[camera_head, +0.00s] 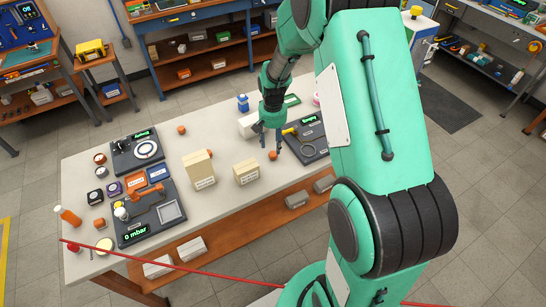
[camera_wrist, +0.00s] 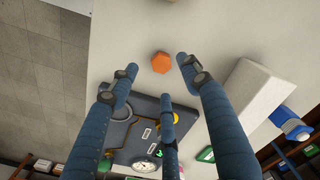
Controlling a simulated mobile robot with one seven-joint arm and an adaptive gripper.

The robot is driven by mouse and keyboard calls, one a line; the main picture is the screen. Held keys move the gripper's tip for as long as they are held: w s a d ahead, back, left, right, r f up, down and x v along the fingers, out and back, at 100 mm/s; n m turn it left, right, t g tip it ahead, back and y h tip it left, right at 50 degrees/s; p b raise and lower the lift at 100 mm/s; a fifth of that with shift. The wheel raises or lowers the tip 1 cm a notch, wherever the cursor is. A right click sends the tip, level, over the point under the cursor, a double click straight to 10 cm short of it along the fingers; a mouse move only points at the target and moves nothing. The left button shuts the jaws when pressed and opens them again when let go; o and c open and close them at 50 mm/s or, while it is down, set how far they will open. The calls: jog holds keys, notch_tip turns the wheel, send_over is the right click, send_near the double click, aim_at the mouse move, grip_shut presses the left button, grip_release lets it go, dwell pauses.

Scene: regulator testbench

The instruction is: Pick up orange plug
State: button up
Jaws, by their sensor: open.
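A small orange plug (camera_wrist: 161,62) with a faceted outline sits on the pale tabletop in the wrist view, between and slightly beyond my fingertips. It also shows in the head view (camera_head: 272,155), just below my fingers. My gripper (camera_wrist: 157,72) has blue fingers spread apart with nothing between them. In the head view my gripper (camera_head: 272,147) points down over the right part of the table. How high the fingertips are above the plug is hard to tell. Another small orange piece (camera_head: 181,130) lies farther left on the table.
A dark gauge panel (camera_head: 310,145) lies right of the gripper, with a white box (camera_head: 247,125) at its other side. Beige boxes (camera_head: 198,170) (camera_head: 246,172) stand left of the plug. Test panels (camera_head: 138,154) crowd the table's left end. Bare tabletop surrounds the plug.

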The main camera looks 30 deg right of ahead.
aim_at(273, 154)
jog(key=shift+f, duration=0.9)
jog(key=shift+f+b, duration=0.6)
jog(key=shift+f, duration=2)
jog(key=shift+c, duration=0.2)
jog(key=c, duration=1)
